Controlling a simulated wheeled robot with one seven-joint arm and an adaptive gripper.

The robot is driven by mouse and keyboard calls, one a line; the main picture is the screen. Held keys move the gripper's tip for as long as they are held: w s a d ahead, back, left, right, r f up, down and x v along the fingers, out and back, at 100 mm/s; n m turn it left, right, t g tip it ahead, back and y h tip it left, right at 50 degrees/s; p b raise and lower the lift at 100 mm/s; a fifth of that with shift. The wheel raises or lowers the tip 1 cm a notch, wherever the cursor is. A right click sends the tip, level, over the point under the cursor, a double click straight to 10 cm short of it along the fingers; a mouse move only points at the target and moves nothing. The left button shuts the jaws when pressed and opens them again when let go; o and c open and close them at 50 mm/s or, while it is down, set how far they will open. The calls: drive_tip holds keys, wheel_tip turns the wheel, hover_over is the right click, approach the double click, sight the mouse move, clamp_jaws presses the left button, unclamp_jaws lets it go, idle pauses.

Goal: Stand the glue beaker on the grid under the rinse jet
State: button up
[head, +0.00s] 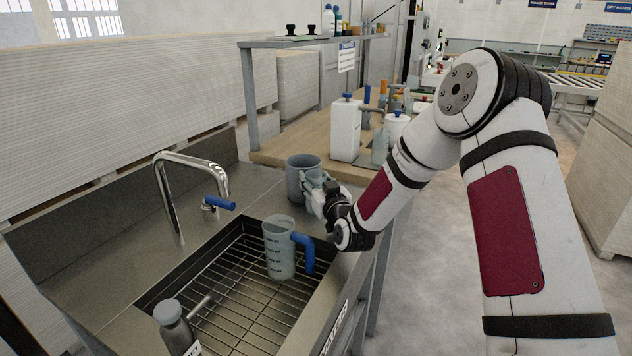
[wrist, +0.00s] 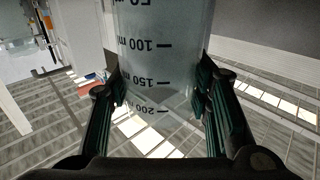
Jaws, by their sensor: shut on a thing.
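My gripper (head: 312,184) is shut on a grey beaker (head: 303,168) at the far right corner of the sink. The beaker is upright in the head view; I cannot tell if its base touches the rim. In the wrist view the beaker (wrist: 163,60) fills the space between the fingers, with measuring marks on its wall. The wire grid (head: 228,292) lies in the steel sink. The beaker is apart from the tap.
A marked jug (head: 279,252) with a blue handle stands on the right part of the grid. White containers (head: 345,130) stand on the wooden bench behind. The grid's middle and left are bare.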

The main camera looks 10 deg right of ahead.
drive_tip(key=o, duration=1.5)
drive_tip(key=shift+f, duration=0.15)
drive_tip(key=shift+r, duration=0.25)
drive_tip(key=s, duration=0.4)
drive_tip(key=s+d, duration=0.1)
drive_tip(key=s, duration=0.3)
drive_tip(key=s+d, duration=0.1)
drive_tip(key=s, duration=0.3)
drive_tip(key=shift+a, duration=0.1)
